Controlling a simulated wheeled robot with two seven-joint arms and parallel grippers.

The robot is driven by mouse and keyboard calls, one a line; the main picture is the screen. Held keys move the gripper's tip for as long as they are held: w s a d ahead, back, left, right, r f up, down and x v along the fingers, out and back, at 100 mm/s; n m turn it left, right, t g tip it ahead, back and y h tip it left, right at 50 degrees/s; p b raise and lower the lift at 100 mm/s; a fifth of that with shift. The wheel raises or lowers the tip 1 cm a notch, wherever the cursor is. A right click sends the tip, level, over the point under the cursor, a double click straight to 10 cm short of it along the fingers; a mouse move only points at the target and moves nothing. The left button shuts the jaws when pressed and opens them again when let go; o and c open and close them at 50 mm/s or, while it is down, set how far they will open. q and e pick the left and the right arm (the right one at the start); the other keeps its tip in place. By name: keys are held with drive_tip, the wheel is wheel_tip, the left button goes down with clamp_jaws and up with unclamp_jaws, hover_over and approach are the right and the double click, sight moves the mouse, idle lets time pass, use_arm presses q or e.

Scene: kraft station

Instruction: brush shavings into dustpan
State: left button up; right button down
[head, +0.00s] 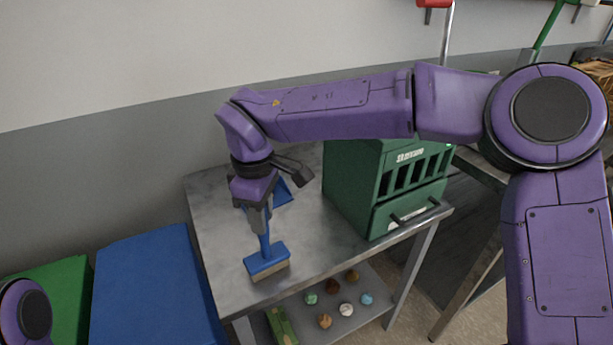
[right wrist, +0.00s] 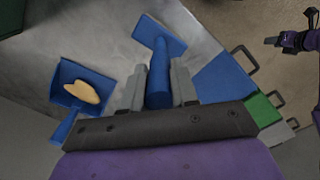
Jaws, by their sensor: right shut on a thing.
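My right gripper (head: 258,217) is shut on the upright handle of a blue brush (head: 267,259). The brush head, with pale bristles below, is at or just above the grey metal table top (head: 215,225); I cannot tell if it touches. In the right wrist view the brush handle (right wrist: 159,77) is between the two grey fingers. A blue dustpan (right wrist: 68,73) lies at the left there, with tan shavings (right wrist: 82,91) within its outline. In the head view the dustpan (head: 284,191) is partly hidden behind my right gripper. My left gripper (right wrist: 272,41) is small at the right wrist view's edge; its jaw opening is unclear.
A green drawer cabinet (head: 373,210) stands on the table's right side. A blue box (head: 152,285) and a green box (head: 60,283) stand left of the table. Several small coloured lumps lie on the lower shelf (head: 360,322). The table's front left is bare.

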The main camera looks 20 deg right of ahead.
drive_tip(key=r, duration=0.1)
drive_tip(key=r+p, duration=0.1)
drive_tip(key=shift+s+d+r, duration=0.1)
drive_tip(key=shift+s+r, duration=0.1)
drive_tip(key=shift+r, duration=0.1)
drive_tip(key=shift+w+r+p, duration=0.25)
drive_tip(key=shift+r+p, duration=0.4)
drive_tip(key=shift+p, duration=0.05)
wheel_tip(320, 180, up, 2)
drive_tip(key=shift+s+r+p, duration=0.1)
drive_tip(key=shift+r+p, duration=0.1)
drive_tip(key=shift+p, duration=0.45)
drive_tip(key=shift+r+p, duration=0.45)
drive_tip(key=shift+r, duration=0.4)
